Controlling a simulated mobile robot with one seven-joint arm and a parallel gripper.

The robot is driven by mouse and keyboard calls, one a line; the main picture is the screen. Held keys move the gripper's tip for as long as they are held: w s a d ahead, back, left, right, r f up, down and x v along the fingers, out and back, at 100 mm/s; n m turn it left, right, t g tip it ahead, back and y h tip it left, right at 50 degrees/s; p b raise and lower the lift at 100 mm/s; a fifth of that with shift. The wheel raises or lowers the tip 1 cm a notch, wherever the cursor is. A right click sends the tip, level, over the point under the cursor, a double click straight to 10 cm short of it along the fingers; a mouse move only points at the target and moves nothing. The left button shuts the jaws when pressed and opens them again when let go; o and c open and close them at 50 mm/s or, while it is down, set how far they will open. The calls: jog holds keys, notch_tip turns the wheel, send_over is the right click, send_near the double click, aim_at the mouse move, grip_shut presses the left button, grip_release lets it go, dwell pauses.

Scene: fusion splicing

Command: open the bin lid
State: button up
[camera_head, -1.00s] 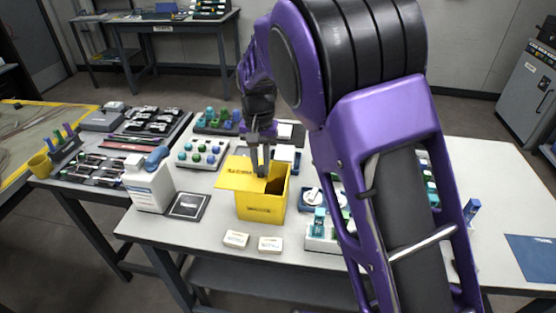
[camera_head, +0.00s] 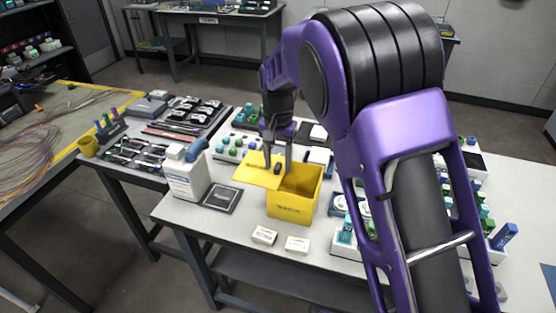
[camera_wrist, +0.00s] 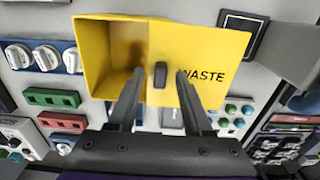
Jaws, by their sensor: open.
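The yellow waste bin (camera_head: 292,207) stands on the white table. Its yellow lid (camera_head: 250,170) sits roughly level and shifted to the left, overhanging the bin's left side, so much of the dark opening shows. In the wrist view the lid (camera_wrist: 222,45) reads "WASTE" and lies right of the open bin interior (camera_wrist: 112,45). A dark knob (camera_wrist: 160,76) stands on the lid near its edge. My gripper (camera_head: 277,160) is over the lid, fingers pointing down. In the wrist view its fingers are apart, one on each side of the knob, with visible gaps.
A white bottle with a blue handle (camera_head: 186,178) and a dark square pad (camera_head: 221,197) stand left of the bin. Two small boxes (camera_head: 297,244) lie in front of it. Racks of coloured caps are behind and to the right. My arm hides part of the table's right side.

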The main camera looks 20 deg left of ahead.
jog(key=shift+r, duration=0.1)
notch_tip(320, 180, up, 17)
jog(key=p, duration=0.2)
jog(key=shift+r, duration=0.1)
dwell(0.5)
